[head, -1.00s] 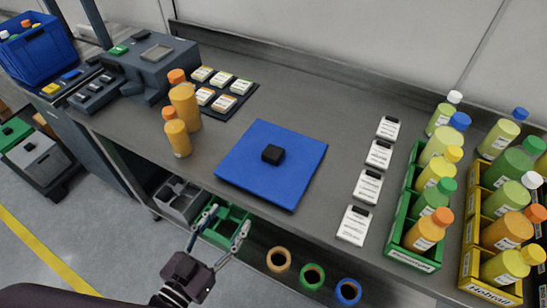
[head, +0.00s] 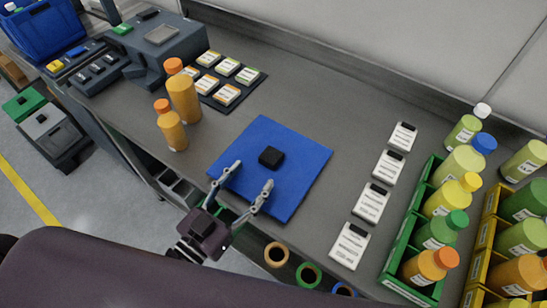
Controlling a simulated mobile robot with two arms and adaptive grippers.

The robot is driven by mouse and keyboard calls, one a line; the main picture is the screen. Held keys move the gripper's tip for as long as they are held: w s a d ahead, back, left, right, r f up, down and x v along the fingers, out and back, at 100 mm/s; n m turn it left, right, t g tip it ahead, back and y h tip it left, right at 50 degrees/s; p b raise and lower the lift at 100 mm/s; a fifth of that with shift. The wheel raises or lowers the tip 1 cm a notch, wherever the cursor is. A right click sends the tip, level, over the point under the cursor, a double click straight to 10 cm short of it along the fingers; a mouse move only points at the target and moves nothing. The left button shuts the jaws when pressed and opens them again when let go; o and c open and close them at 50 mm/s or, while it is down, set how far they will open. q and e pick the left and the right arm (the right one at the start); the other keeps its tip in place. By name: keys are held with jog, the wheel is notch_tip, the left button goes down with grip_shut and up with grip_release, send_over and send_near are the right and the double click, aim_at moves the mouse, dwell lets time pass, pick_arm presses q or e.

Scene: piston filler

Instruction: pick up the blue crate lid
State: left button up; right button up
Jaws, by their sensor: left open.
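The blue crate lid (head: 292,158) is a flat square panel lying on the grey workbench in the middle of the head view. A small black block-like handle (head: 271,157) stands up near its centre. My left gripper (head: 246,182) is open and empty. Its two fingers reach over the lid's near left edge in the picture and point toward the handle, short of it. I cannot tell the fingers' height above the lid. My right gripper does not show.
Two orange-capped bottles (head: 183,100) stand left of the lid. White labelled cards (head: 371,202) lie in a row to its right, before a green crate (head: 393,262) of bottles. A dark tray (head: 213,101) of small cards lies behind. Coloured rings (head: 276,254) hang below the bench edge.

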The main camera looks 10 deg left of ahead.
aim_at(266, 162)
pick_arm(q)
jog(key=shift+p+x, duration=0.7)
jog(key=shift+x, duration=2.4)
jog(key=shift+f, duration=0.15)
jog(key=shift+c, duration=0.7)
jog(key=c, duration=1.3)
